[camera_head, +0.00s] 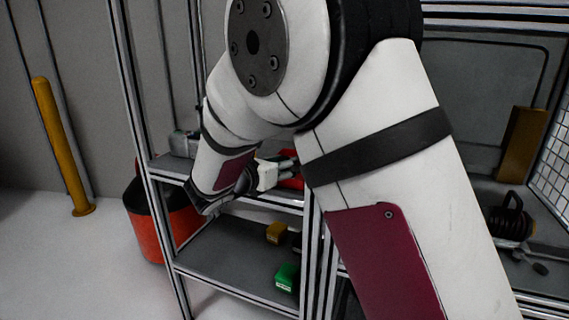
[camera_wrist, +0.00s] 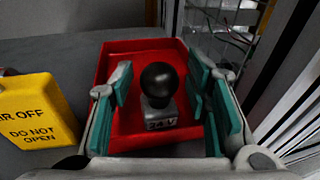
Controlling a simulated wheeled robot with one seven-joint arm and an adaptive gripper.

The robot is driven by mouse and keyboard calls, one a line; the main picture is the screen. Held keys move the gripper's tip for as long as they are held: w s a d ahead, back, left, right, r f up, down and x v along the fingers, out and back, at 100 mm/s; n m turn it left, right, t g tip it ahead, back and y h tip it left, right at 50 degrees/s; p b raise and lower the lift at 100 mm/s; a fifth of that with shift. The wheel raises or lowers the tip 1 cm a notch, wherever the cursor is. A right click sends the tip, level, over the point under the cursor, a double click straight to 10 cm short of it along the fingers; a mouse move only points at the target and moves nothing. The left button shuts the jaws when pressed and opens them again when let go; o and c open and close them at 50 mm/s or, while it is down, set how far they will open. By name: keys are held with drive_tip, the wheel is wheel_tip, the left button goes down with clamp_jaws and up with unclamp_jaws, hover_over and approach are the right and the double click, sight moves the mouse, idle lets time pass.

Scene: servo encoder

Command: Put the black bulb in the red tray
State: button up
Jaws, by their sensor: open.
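The black bulb (camera_wrist: 158,82) is a dark ball on a grey base marked with small lettering. In the wrist view it stands upright, inside the outline of the red tray (camera_wrist: 115,52). My gripper (camera_wrist: 163,90) is open, with its teal-padded fingers on the left and right of the bulb and a gap on each side. Whether the bulb's base rests on the tray floor is hard to tell. In the head view my gripper (camera_head: 285,172) is at the shelf, beside a sliver of the red tray (camera_head: 292,183); the bulb is hidden there.
A yellow block with black lettering (camera_wrist: 38,112) stands left of the tray. A metal frame post (camera_wrist: 295,75) is close on the right. In the head view, a lower shelf (camera_head: 215,262) holds a green box (camera_head: 287,278) and a yellow item (camera_head: 276,233).

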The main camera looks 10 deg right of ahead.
drive_tip(key=p+v, duration=0.3)
drive_tip(key=v, duration=0.9)
